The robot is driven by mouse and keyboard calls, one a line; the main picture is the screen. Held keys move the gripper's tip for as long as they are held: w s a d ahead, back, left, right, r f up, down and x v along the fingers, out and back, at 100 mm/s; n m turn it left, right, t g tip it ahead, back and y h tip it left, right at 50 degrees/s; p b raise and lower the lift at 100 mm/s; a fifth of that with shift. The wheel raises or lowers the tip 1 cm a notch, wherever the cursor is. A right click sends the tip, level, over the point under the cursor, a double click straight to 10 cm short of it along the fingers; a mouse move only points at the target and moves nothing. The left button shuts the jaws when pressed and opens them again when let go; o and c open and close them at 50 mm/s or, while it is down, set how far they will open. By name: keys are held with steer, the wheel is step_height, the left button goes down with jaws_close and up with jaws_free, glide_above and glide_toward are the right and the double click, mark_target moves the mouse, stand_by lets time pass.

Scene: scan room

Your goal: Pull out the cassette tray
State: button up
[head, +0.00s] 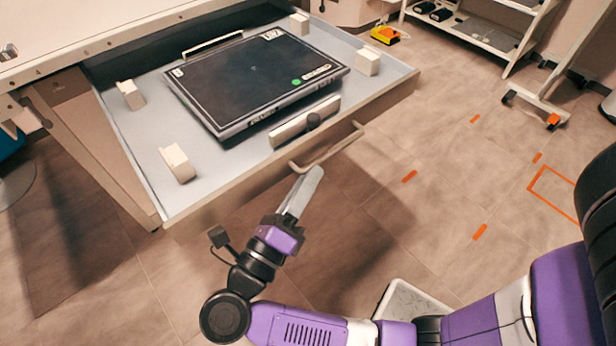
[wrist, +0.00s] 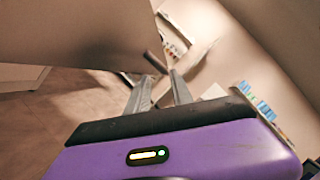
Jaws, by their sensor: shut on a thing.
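The cassette tray (head: 225,165) is a pale drawer standing well out from under the white table in the head view. A bar handle (head: 340,147) runs along its front edge. My gripper (head: 314,172) is at the left part of this handle, its fingers shut on the bar. In the wrist view my gripper's fingers (wrist: 163,88) reach up to a dark bar, the handle (wrist: 155,63), beside the tray's blurred front panel (wrist: 70,30). A flat black cassette (head: 255,75) with a green dot lies in the tray.
Pale corner blocks (head: 177,162) and a clamp bar (head: 305,122) with a dark knob surround the cassette. The white table (head: 90,35) is above left. A yellow and red object (head: 385,35) lies on the floor behind. A wheeled shelf (head: 480,35) stands at back right.

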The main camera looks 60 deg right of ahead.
steer(key=b+v, duration=0.4)
steer(key=v, duration=0.3)
steer(key=shift+f+b, duration=0.15)
steer(key=shift+b, duration=0.15)
steer(key=shift+w+a+b, duration=0.15)
steer(key=shift+a+b, duration=0.05)
steer(key=shift+b, duration=0.3)
steer(key=shift+a+f+b, duration=0.1)
steer(key=shift+a+b, duration=0.5)
steer(key=shift+b, duration=0.8)
